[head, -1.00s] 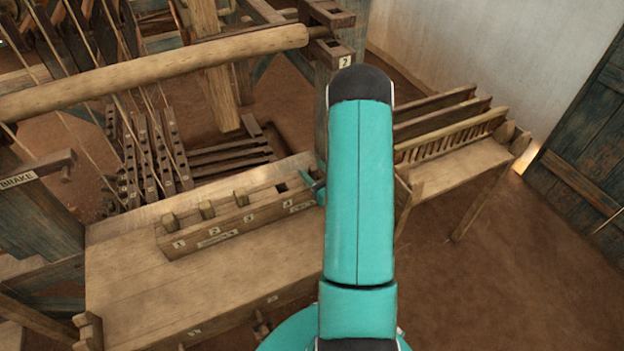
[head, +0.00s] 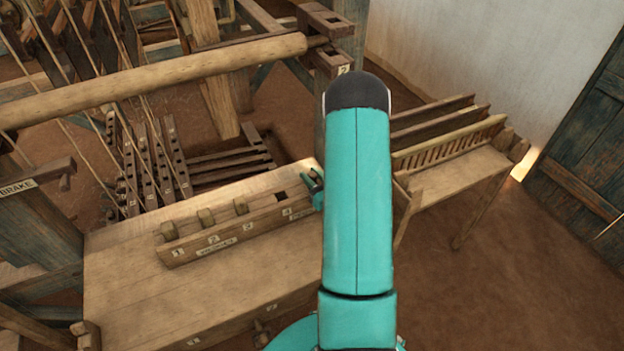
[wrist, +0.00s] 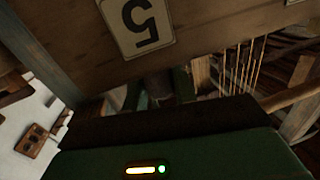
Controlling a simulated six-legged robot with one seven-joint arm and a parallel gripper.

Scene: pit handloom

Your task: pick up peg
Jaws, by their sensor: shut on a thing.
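A wooden peg rack (head: 225,238) with numbered labels lies on the bench. Pegs stand at places 1 (head: 167,230), 2 (head: 206,217) and 3 (head: 240,206); the square hole (head: 280,197) at place 4 is empty. My gripper (head: 314,184) is at the rack's right end, mostly hidden behind my own arm. In the wrist view my gripper (wrist: 156,92) has its green fingers closed around a dark, round piece (wrist: 158,80), seemingly the peg. It is dim and its lower end cannot be made out.
A board with a "5" label (wrist: 145,24) is close in the wrist view. The wooden bench top (head: 130,290) is clear in front of the rack. A round beam (head: 150,82) crosses above. A slatted stand (head: 455,165) is to the right, with open floor (head: 500,270) before it.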

